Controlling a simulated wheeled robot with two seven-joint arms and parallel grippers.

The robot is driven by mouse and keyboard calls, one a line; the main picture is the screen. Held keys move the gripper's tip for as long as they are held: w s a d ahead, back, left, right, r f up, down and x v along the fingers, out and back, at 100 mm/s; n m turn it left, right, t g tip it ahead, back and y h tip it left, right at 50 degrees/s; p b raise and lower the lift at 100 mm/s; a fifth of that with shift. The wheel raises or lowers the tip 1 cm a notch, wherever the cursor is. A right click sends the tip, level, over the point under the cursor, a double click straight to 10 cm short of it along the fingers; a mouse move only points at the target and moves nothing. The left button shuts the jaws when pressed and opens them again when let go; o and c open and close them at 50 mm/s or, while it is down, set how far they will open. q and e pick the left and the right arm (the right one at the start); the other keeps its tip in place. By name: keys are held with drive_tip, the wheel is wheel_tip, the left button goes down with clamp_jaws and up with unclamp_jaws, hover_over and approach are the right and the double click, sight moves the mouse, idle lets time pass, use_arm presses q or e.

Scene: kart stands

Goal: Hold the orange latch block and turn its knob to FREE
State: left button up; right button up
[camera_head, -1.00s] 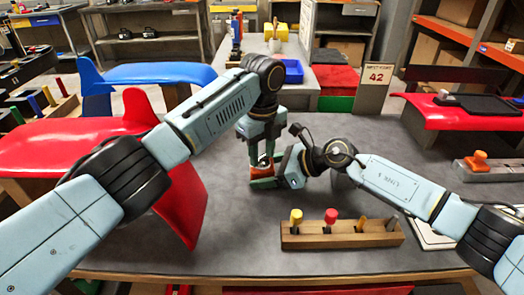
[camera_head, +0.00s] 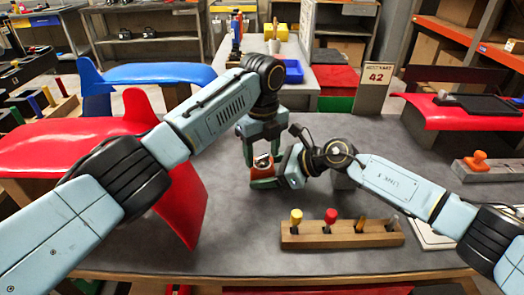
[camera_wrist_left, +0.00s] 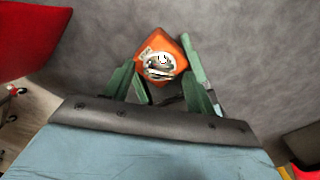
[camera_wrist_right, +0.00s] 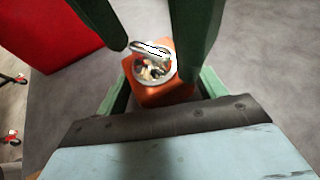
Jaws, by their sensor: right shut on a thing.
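The orange latch block (camera_head: 262,173) is above the grey table in the head view; I cannot tell if it touches the table. My right gripper (camera_head: 276,180) is shut on its sides, with one green finger on each side in the right wrist view (camera_wrist_right: 163,90). On the block's top is a round pale dial with a silver knob (camera_wrist_right: 150,50), also in the left wrist view (camera_wrist_left: 158,66). Markings beside it are too small to read. My left gripper (camera_head: 262,150) is above the block, its fingers spread apart around the knob without visibly touching it.
A wooden rack (camera_head: 340,236) with several coloured-handled tools stands at the table's front. A red curved panel (camera_head: 180,205) is at the left. A grey tray with an orange piece (camera_head: 479,162) lies at the right. The table behind the rack is mostly clear.

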sight(262, 157)
use_arm(q)
wheel_tip(262, 157, up, 12)
idle(0.7)
drive_tip(key=c, duration=0.4)
drive_tip(key=shift+n, duration=0.4)
drive_tip(key=shift+c, duration=1)
wheel_tip(262, 157, down, 12)
drive_tip(key=n, duration=1.6)
drive_tip(key=shift+f+n, duration=0.1)
drive_tip(key=shift+n, duration=0.3)
